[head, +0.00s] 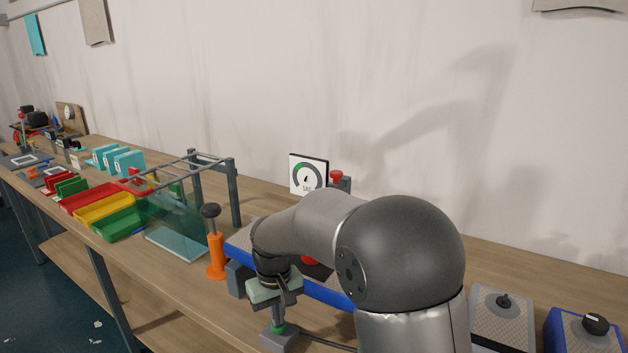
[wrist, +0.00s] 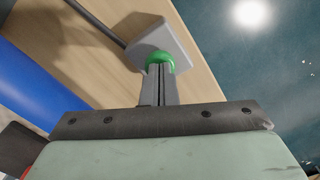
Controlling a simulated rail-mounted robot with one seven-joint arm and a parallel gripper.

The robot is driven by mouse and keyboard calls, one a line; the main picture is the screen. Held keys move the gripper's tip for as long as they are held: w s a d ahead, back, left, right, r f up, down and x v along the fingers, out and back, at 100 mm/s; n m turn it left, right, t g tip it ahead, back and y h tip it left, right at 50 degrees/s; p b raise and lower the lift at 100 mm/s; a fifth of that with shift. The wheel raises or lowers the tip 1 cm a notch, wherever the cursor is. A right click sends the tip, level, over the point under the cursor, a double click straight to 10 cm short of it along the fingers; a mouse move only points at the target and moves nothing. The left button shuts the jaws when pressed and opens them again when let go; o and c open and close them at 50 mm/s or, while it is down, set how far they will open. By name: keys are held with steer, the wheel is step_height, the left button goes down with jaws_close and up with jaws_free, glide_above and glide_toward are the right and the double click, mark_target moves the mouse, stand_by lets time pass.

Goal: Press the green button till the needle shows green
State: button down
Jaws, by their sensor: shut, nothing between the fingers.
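The green button (head: 278,327) sits on a small grey box (head: 280,341) near the table's front edge. It also shows in the wrist view (wrist: 160,58), partly hidden behind my fingertips. My gripper (head: 277,318) points down at the button, fingers shut and empty. Its tips (wrist: 160,70) overlap the button in the wrist view; I cannot tell whether they touch or how far it is pressed. The gauge (head: 308,176) stands behind, white with a green arc at its upper left. Its dark needle is too small to read surely against the green.
A blue inflatable track (head: 326,294) lies behind the button, partly hidden by my arm. An orange pump (head: 216,256) stands left of it. A dark cable (head: 330,343) runs from the grey box. A clear-panelled frame and coloured trays (head: 104,208) are further left.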

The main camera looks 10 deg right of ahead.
step_height(320, 180, up, 10)
steer(key=p, duration=0.6)
steer(key=shift+f+p, duration=0.2)
steer(key=shift+p, duration=0.15)
steer(key=s+d+m, duration=0.2)
steer(key=s+d, duration=0.5)
steer(key=s, duration=0.5)
steer(key=s+d+m, duration=0.2)
steer(key=s+d, duration=0.5)
steer(key=s, duration=0.6)
steer(key=shift+d+r+t, duration=0.2)
steer(key=shift+t, duration=0.1)
